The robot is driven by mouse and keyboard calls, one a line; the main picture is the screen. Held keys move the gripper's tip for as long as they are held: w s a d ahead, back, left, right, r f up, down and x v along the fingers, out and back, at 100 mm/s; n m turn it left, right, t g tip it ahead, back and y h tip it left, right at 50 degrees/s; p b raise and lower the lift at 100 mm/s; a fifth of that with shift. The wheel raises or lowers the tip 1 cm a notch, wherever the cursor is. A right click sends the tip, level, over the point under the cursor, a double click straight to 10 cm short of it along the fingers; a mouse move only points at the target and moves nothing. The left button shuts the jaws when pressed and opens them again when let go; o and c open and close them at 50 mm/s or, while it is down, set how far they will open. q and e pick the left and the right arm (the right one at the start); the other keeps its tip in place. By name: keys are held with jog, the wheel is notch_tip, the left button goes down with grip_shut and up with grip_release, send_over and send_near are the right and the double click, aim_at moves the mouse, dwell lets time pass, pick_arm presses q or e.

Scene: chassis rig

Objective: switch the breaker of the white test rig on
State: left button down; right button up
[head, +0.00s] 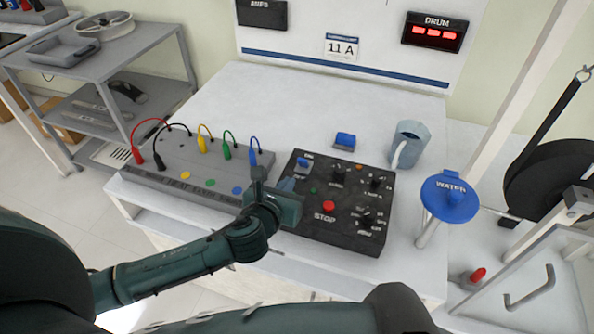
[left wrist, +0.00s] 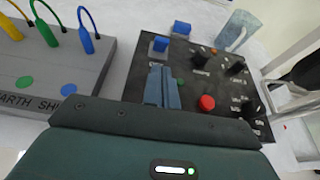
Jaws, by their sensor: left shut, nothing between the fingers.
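The white test rig (head: 255,85) has a black control panel (head: 300,225) on its top. A small blue switch (head: 302,163) sits at the panel's far left corner, with small lettering by it. It also shows in the left wrist view (left wrist: 160,44). I cannot tell which way it is set. My left gripper (head: 287,185) is shut and empty over the panel's left part, its tips just on the near side of the blue switch. In the left wrist view the shut fingers (left wrist: 161,85) point towards the switch, with a small visible gap. My right gripper is out of view.
A red stop button (head: 328,207) and black knobs (head: 367,221) share the panel. A second blue piece (head: 345,140) stands behind it. A grey box with colored leads (head: 185,165) is at left. A mug (head: 409,145) and blue water valve (head: 450,197) are at right.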

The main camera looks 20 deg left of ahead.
aim_at(302, 164)
pick_arm(q)
jog(key=x, duration=0.6)
jog(key=shift+w, duration=0.1)
jog(key=shift+w+f, duration=0.25)
jog(key=shift+w, duration=0.4)
jog(key=shift+w, duration=0.1)
